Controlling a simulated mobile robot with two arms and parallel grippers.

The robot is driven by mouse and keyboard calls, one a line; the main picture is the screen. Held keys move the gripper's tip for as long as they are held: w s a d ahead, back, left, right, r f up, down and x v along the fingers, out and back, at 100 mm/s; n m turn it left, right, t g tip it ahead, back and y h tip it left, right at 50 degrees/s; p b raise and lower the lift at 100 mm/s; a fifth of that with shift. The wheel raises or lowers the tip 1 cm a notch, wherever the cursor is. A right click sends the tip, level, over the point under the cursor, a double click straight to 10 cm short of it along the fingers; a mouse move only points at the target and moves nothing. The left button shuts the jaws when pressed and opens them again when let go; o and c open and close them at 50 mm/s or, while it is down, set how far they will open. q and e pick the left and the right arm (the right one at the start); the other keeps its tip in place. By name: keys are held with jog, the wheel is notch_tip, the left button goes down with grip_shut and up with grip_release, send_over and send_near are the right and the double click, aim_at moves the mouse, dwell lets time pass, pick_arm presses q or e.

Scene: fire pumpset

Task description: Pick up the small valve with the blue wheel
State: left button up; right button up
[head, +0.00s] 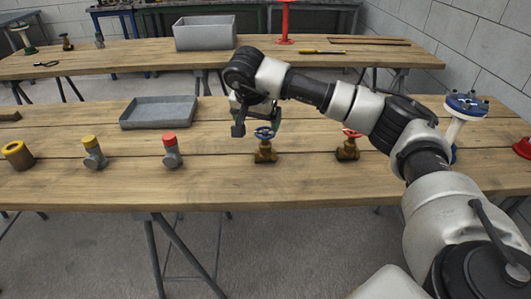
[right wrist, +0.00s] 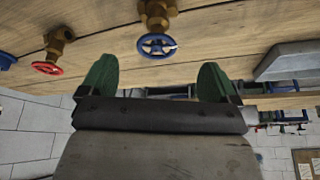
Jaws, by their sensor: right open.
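My left gripper is not in view.
A red-wheeled brass valve (head: 347,148) stands right of the blue one. Red-capped (head: 171,150) and yellow-capped (head: 94,152) grey fittings stand to the left. A grey tray (head: 158,112) lies behind them. A blue-topped white fitting (head: 462,114) is at the right.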

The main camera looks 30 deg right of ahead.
aim_at(264, 133)
jog(key=x, duration=0.7)
jog(key=d+x, duration=0.1)
jog(key=x, duration=0.2)
jog(key=shift+w+d+f, duration=0.1)
jog(key=shift+w, duration=0.05)
jog(key=c, duration=1.6)
jog(key=shift+c, duration=0.2)
